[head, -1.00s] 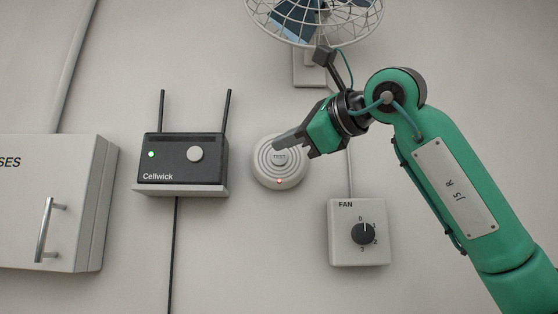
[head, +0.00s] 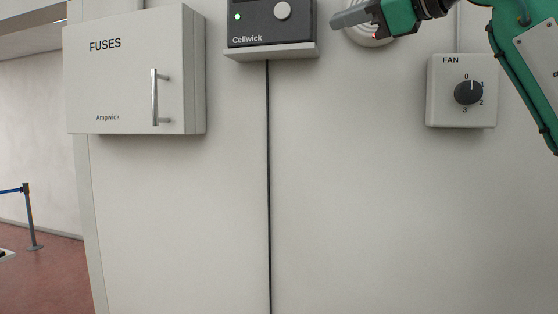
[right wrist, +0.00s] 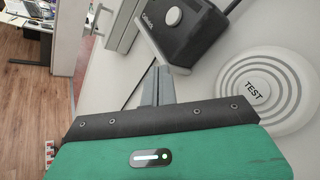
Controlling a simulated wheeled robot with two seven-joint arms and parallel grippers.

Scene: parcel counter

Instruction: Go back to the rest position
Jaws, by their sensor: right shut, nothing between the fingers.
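My right arm is green and comes in from the upper right in the head view. Its gripper (head: 343,18) is shut and empty, with its grey fingers pointing left. It lies in front of the round white detector (head: 372,38), whose red light shows at its lower edge; the upper part is cut off or covered. In the right wrist view the closed fingers (right wrist: 158,84) point up the picture, to the left of the detector's TEST button (right wrist: 257,89), apart from it in the picture. My left gripper is not in view.
A black Cellwick router (head: 262,22) sits on a small wall shelf (head: 275,52). A closed fuse box (head: 120,75) with a metal handle is at left. A fan dial box (head: 448,110) is below right of the gripper, its pointer near 0. The wall below is bare apart from a black cable.

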